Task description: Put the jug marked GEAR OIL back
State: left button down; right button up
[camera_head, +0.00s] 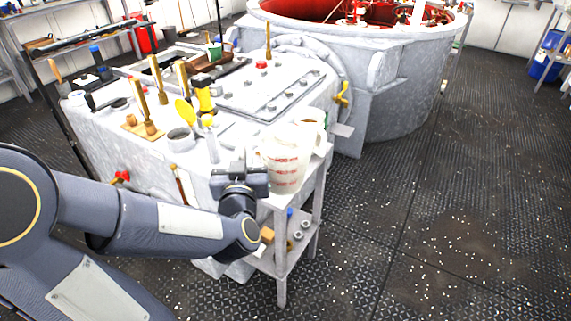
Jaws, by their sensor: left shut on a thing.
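A translucent white jug (285,167) with red markings is at the front right corner of the grey machine top, over the small side stand. The markings are too small to read, so I cannot tell if it is the GEAR OIL one. My left gripper (246,163) is at the jug's left side, shut on it, with the grip itself partly hidden. I cannot tell whether the jug rests on the surface or is held just above it. A second white jug (314,122) stands right behind it. My right gripper is out of view.
The grey machine top (240,130) holds a yellow-and-black tool (203,92), a grey ring-shaped cup (181,139) and upright brass-coloured rods (141,105). The side stand (281,262) has small parts on its lower shelf. A large round grey housing (395,90) stands behind. The dark floor at right is open.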

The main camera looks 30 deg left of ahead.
pick_arm(q)
jog(key=shift+w+a+f+b, duration=0.6)
jog(key=shift+w+a+f, duration=0.3)
jog(key=shift+w+f, duration=1.25)
jog(key=shift+w+a+f+b, duration=0.65)
jog(key=shift+w+a+f, duration=0.2)
jog(key=shift+w+f, duration=1.3)
jog(key=shift+w+a+f+b, duration=0.6)
jog(key=shift+w+a+f, duration=0.3)
jog(key=shift+w+f, duration=1.2)
jog(key=shift+w+r, duration=0.1)
jog(key=shift+r, duration=0.05)
jog(key=shift+f+b, duration=0.2)
jog(key=shift+b, duration=0.1)
jog(key=c, duration=1.4)
grip_release()
jog(key=shift+c, duration=0.2)
